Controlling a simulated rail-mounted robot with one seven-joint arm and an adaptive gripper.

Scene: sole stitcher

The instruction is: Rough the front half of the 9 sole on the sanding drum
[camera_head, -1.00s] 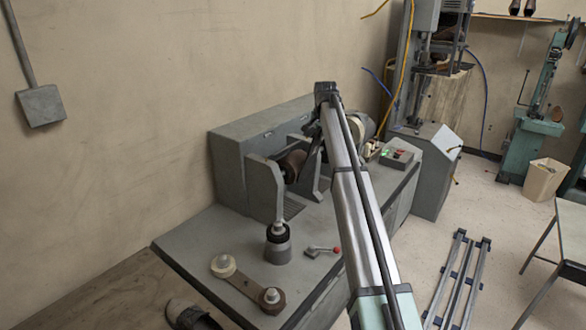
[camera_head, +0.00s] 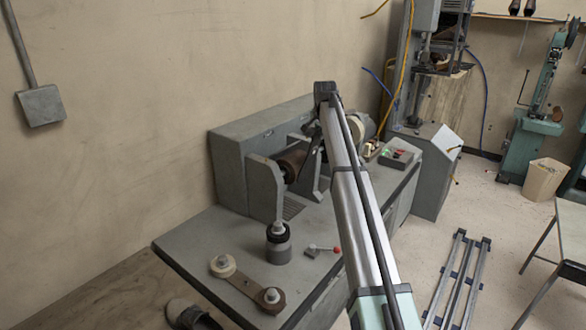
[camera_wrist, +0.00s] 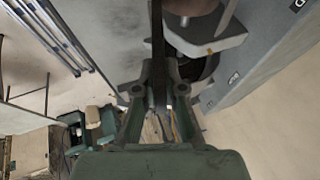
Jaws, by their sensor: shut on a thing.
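My gripper (camera_wrist: 158,98) is shut on a thin dark strip, the sole (camera_wrist: 157,45), in the wrist view. The sole is seen edge-on and runs up to the top edge of the picture. Its number and faces cannot be read. The brown sanding drum (camera_head: 291,164) sits between grey side plates on the bench machine in the head view. It also shows at the top of the wrist view (camera_wrist: 188,5), close beside the sole's far part. Whether they touch cannot be told. My arm hides the gripper and sole in the head view.
The grey bench (camera_head: 205,232) bears a dark-topped cylinder (camera_head: 279,243), a red-knobbed lever (camera_head: 323,250) and a bar with two round knobs (camera_head: 246,283). A control box (camera_head: 399,155) stands beyond my arm. A slatted metal rack (camera_head: 460,280) lies on the floor at right.

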